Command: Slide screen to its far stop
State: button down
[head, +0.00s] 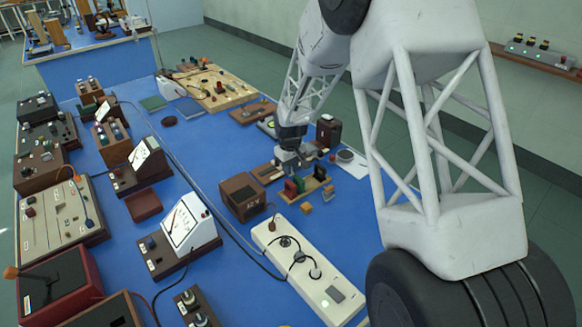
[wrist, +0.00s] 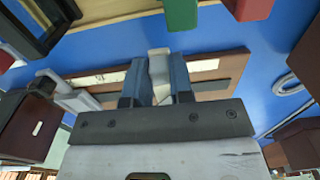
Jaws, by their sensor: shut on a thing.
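A pale grey-white upright piece, which looks like the screen (wrist: 158,66), stands between the two blue fingers of my gripper (wrist: 157,84) in the wrist view. The fingers are shut on it. Beneath it runs a brown wooden rail (wrist: 215,66) with a pale strip and a dark slot. In the head view my gripper (head: 290,160) is low over the blue bench. The rail's end (head: 266,173) shows to its left, and the gripper hides the screen there. I cannot tell exactly where along the rail the screen stands.
A brown box (head: 242,197) stands left, a dark box (head: 329,131) behind. A white power strip (head: 300,265) lies in front.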

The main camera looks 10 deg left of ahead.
jog(key=shift+s+a, duration=2)
jog(key=shift+s, duration=0.05)
jog(key=c, duration=1.1)
grip_release()
jog(key=shift+a, duration=0.1)
jog(key=shift+o, duration=0.5)
jog(key=shift+r, duration=0.15)
jog(key=shift+r, duration=0.25)
notch_tip(320, 180, up, 7)
